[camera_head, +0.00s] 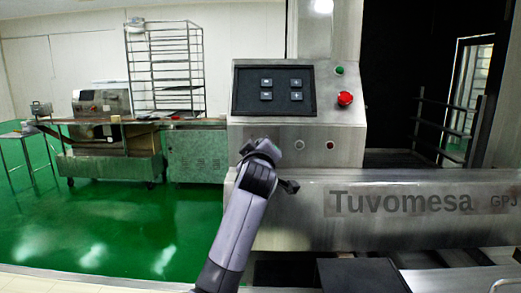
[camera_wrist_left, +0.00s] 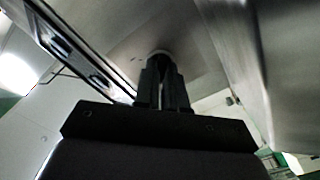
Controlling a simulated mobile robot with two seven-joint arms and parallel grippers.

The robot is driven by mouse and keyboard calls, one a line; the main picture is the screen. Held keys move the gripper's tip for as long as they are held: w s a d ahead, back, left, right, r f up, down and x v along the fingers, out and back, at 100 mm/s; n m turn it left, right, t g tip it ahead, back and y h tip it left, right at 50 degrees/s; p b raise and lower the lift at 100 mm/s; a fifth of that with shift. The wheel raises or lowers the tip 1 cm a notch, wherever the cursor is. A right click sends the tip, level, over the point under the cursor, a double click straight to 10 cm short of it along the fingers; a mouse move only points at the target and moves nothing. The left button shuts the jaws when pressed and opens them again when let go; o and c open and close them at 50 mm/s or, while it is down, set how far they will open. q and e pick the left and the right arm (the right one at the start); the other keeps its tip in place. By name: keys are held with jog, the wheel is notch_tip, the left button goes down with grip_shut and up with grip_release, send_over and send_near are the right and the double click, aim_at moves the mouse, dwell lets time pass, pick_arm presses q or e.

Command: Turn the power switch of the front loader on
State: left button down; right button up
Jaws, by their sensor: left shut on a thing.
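The front loader's grey metal control box (camera_head: 240,133) stands in the middle of the head view. My left gripper (camera_head: 272,146) is up against the left part of its lower front face and covers that spot. In the left wrist view the two dark fingers of my left gripper (camera_wrist_left: 163,75) are close together. They are shut on a small round switch (camera_wrist_left: 158,53) on the metal face, most likely the power switch. The fingers hide most of it, so its turned position cannot be told. My right gripper is not in view.
Right of my gripper are a small round dark fitting (camera_head: 300,145) and a small red one (camera_head: 330,145). Above are a black keypad panel (camera_head: 273,110), a red knob (camera_head: 345,98) and a green button (camera_head: 340,70). A metal beam (camera_head: 290,225) runs below. Green floor is free at left.

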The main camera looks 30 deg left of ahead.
pick_arm(q)
jog(key=shift+m+p, duration=0.5)
jog(key=shift+m, duration=0.2)
jog(key=m+p, duration=0.2)
jog(key=m, duration=0.1)
jog(key=shift+r, duration=0.1)
jog(key=shift+m+p, duration=0.4)
jog(key=shift+m, duration=0.2)
jog(key=shift+m+p, duration=0.55)
jog(key=shift+m, duration=0.35)
jog(key=m+p, duration=0.3)
jog(key=m, duration=0.2)
jog(key=m+p, duration=0.3)
jog(key=m, duration=0.2)
jog(key=shift+m, duration=0.3)
